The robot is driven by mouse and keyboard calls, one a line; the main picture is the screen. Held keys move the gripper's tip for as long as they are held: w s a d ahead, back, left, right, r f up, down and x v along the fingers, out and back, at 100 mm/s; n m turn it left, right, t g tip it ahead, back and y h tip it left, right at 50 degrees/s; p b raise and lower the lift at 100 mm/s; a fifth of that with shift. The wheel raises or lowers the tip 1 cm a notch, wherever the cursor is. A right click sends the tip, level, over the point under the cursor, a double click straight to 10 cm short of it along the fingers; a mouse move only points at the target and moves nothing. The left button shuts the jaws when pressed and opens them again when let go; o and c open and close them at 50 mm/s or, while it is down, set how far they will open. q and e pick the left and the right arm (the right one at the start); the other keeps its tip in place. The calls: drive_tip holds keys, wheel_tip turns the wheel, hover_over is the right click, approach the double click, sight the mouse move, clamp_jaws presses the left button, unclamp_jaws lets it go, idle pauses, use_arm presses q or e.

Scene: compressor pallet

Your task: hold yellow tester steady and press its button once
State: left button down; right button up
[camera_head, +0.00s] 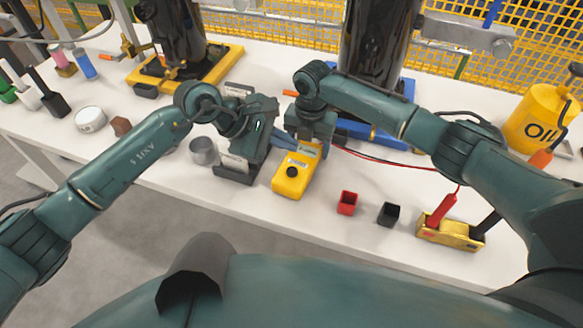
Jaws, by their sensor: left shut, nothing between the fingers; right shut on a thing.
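The yellow tester (290,184) lies near the front middle of the white table, its black round button (291,172) facing up and uncovered. My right gripper (311,146) is shut on the tester's far end, and its fingers and wrist hide that part. My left gripper (286,147) is shut and empty. It is just left of the tester's far end, with its narrow tips angled toward the tester. It is apart from the button. I cannot tell whether its tips touch the tester.
A metal cup (203,151) and a dark card stand (236,174) are left of the tester. A red box (347,203), a black box (388,214) and a yellow probe holder (452,233) are to the right. Black compressors (378,45) stand behind.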

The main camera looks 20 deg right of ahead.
idle(0.4)
drive_tip(key=o, duration=1.3)
